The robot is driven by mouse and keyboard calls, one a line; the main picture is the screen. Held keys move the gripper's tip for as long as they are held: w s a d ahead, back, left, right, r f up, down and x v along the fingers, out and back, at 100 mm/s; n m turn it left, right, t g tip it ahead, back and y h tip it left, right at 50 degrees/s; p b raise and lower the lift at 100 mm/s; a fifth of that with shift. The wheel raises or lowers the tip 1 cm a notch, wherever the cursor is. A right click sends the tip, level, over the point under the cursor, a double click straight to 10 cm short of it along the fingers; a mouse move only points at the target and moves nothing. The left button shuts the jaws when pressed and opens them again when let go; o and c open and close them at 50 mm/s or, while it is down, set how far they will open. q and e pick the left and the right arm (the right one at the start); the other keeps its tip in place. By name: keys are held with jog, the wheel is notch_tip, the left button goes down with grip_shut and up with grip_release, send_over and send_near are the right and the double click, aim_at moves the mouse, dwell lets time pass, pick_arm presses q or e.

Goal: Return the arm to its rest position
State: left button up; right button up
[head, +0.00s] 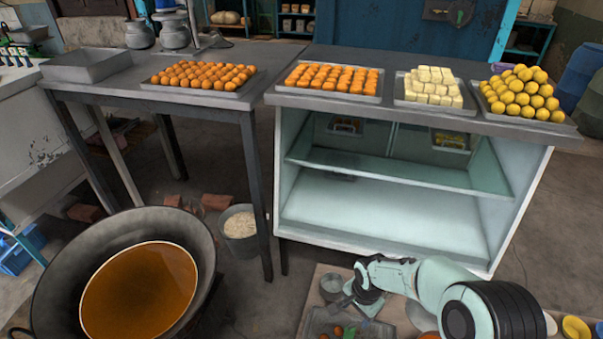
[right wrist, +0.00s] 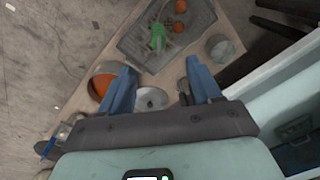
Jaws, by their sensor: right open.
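My right arm (head: 430,280) reaches in from the bottom right of the head view, low in front of the display counter. Its gripper (head: 362,297) hangs over a low board with pans and dishes. In the right wrist view the two blue fingers of this gripper (right wrist: 162,84) stand wide apart with nothing held between them. A round metal lid or dish (right wrist: 151,99) shows below, between the fingers. My left arm and gripper do not show.
A grey tray (right wrist: 133,43) with a green item and orange-brown pieces lies below. A large pan of brown liquid (head: 200,240) stands at the left. The counter (head: 390,98) holds trays of sweets. Bare floor lies between pan and board.

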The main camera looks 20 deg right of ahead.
jog(key=s+a+f+n+y+p, duration=0.1)
jog(key=s+a+f+n+p, duration=0.3)
jog(key=s, duration=0.6)
jog(key=s+a+f+n+g+y+p, duration=0.1)
jog(key=s+a+f+n+y+p, duration=0.1)
jog(key=s+a+f+n+p, duration=0.3)
jog(key=s+a+f+p, duration=0.1)
jog(key=s+a+f, duration=0.1)
jog(key=s+a, duration=0.2)
jog(key=shift+s+a+f+g, duration=0.15)
jog(key=shift+s+f+g, duration=0.2)
jog(key=shift+s, duration=0.95)
jog(key=c, duration=0.4)
jog(key=shift+s, duration=0.1)
